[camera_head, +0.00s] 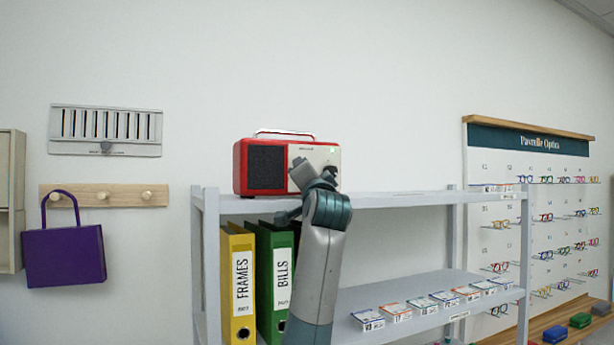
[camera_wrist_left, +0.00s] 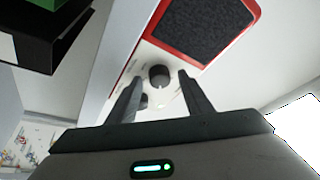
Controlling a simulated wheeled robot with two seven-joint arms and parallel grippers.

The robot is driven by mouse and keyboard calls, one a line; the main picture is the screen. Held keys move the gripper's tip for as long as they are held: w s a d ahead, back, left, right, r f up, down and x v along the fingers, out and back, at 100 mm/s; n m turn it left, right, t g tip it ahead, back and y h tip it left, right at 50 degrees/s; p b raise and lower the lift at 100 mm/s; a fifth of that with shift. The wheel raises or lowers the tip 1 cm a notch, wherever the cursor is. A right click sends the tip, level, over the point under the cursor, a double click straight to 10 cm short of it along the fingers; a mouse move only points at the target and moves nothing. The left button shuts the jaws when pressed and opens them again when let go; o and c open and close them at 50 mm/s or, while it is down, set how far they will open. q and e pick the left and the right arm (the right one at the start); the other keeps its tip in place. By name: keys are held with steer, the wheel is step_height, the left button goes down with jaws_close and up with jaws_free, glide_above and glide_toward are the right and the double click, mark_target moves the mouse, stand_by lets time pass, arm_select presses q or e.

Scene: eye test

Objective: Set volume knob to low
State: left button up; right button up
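The red radio (camera_head: 262,167) stands on the top board of the grey shelf, with a dark speaker grille on its left and a pale panel on its right. My left gripper (camera_head: 307,172) is at that pale panel and hides its lower part. In the left wrist view, a dark round knob (camera_wrist_left: 159,75) on the panel shows between the tips of my open left gripper (camera_wrist_left: 160,78). Whether the fingers touch it I cannot tell. A second, smaller dark knob (camera_wrist_left: 143,101) shows beside the left finger. My right gripper is not in view.
The grey shelf (camera_head: 400,200) has free room right of the radio. Yellow (camera_head: 238,285) and green (camera_head: 275,280) binders stand below the radio. Small boxes lie on the lower board. A purple bag (camera_head: 65,256) hangs left, and an eyeglasses display (camera_head: 530,140) stands right.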

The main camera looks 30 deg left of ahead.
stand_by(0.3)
arm_select(q)
steer(key=shift+s+d+f+b, duration=0.25)
steer(key=shift+s+d+b, duration=0.05)
steer(key=shift+s+b, duration=0.1)
arm_select(e)
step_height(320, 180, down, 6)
steer(key=b, duration=0.5)
arm_select(q)
steer(key=b+v, duration=0.1)
steer(key=v, duration=1.5)
steer(key=shift+s+b, duration=0.15)
steer(key=shift+b, duration=0.25)
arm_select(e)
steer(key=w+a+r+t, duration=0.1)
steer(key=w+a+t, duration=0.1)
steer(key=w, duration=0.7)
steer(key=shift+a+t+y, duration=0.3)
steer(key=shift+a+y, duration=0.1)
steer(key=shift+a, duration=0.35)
arm_select(q)
steer(key=shift+d+r, duration=0.1)
